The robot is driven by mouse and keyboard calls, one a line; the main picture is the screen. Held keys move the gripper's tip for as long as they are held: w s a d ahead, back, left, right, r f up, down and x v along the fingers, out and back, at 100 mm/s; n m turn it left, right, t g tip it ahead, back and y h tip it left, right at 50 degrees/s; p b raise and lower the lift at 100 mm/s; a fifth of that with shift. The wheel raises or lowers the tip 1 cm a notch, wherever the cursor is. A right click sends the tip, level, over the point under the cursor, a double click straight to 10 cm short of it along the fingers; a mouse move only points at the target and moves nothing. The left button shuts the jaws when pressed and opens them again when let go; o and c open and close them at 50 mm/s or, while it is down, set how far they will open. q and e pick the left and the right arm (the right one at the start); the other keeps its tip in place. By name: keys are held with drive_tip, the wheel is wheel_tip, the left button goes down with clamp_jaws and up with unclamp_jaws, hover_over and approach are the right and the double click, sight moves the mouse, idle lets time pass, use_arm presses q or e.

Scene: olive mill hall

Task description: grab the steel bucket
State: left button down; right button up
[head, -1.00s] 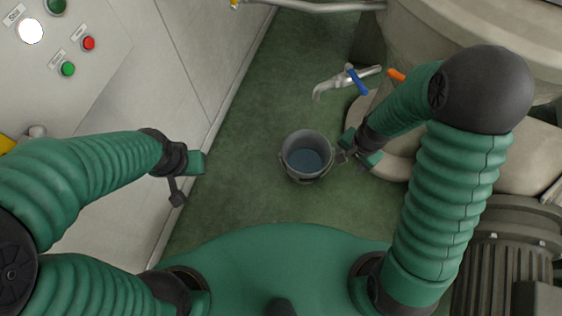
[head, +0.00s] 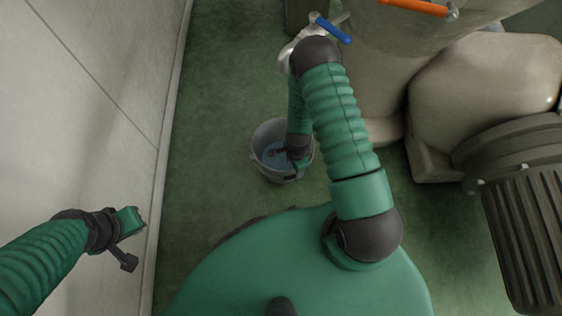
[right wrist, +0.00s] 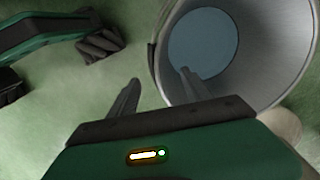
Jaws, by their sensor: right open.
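The steel bucket (head: 257,143) is grey and stands upright on the green floor. Its inside shows a blue-grey surface. In the right wrist view, the bucket (right wrist: 262,58) fills the upper right, with a dark lug at its left rim. My right gripper (head: 284,158) is over the bucket's near right part and hides some of it. In the right wrist view, my right gripper (right wrist: 158,80) is open; one finger overlaps the bucket's opening and the other is outside its left edge.
A pale panelled wall (head: 100,80) runs along the left. A tap with a blue lever (head: 331,28) is beyond the bucket, and an orange lever (head: 415,7) is at the top. A ribbed motor (head: 525,220) stands at the right. The floor left of the bucket is clear.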

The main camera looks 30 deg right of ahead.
wheel_tip(320, 180, down, 6)
drive_tip(key=b, duration=0.3)
drive_tip(key=shift+s+d+r+b, duration=0.1)
drive_tip(key=shift+s+r+b, duration=0.1)
drive_tip(key=shift+b, duration=0.2)
clamp_jaws()
idle(0.8)
drive_tip(key=shift+w, duration=0.15)
